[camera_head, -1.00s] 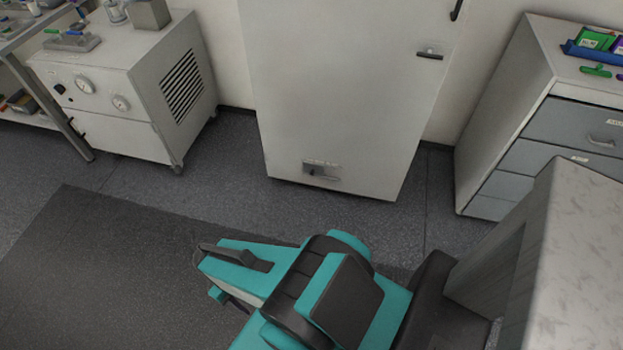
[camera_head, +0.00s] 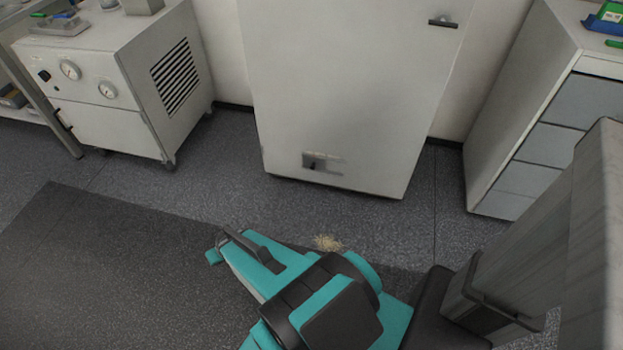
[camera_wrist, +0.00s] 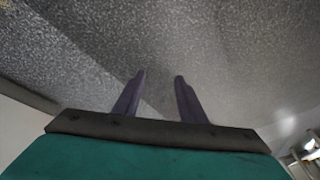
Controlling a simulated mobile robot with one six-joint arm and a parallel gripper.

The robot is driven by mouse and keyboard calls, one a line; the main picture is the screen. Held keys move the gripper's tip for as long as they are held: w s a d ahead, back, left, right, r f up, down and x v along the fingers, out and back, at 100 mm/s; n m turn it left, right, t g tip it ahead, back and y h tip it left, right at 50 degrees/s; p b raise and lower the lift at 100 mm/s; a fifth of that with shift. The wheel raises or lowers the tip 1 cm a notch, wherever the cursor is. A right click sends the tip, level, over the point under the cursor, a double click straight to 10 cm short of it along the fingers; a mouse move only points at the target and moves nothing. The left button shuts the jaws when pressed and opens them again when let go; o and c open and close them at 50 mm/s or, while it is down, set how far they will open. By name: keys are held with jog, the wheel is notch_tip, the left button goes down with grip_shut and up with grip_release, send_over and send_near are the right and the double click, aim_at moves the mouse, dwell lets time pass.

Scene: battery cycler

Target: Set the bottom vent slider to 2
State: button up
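The bottom vent slider (camera_head: 313,161) is a small dark knob on a grey plate, low on the front of a tall white cabinet (camera_head: 345,85). The knob is at the left part of the plate; its scale marks are too small to read. My gripper shows in the wrist view (camera_wrist: 160,78) with two dark fingers apart and nothing between them. It points over the grey floor. In the head view my teal and black arm is folded in front of and below the cabinet, well apart from the slider, and the fingertips are not clearly seen there.
A white wheeled unit with gauges (camera_head: 110,85) stands at left. A drawer cabinet (camera_head: 530,120) stands at right. A dark mat (camera_head: 120,270) lies on the floor (camera_head: 220,170). A small tan tuft (camera_head: 327,243) lies beside my arm. The floor before the tall cabinet is otherwise clear.

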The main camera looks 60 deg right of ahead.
jog(key=w+d+f+m+t+h+b, duration=0.1)
jog(key=w+d+f+t+h+b, duration=0.1)
jog(key=w+d+b, duration=0.3)
jog(key=w+d+f+m+t+h+b, duration=0.1)
jog(key=d+f+m+b, duration=0.15)
jog(key=d, duration=0.45)
jog(key=m+g+h+b, duration=0.1)
jog(key=m+h+b, duration=0.8)
jog(key=h+b, duration=0.7)
send_near(312, 169)
jog(key=s+a+r+y+b, duration=0.2)
jog(key=a, duration=0.3)
jog(key=shift+d, duration=0.1)
jog(key=shift+w, duration=0.1)
jog(key=b+x, duration=0.3)
jog(key=x, duration=0.9)
jog(key=shift+d+f, duration=0.1)
jog(key=shift+d, duration=0.25)
jog(key=shift+w+d+b, duration=0.1)
jog(key=shift+d+b, duration=0.3)
jog(key=shift+d, duration=0.15)
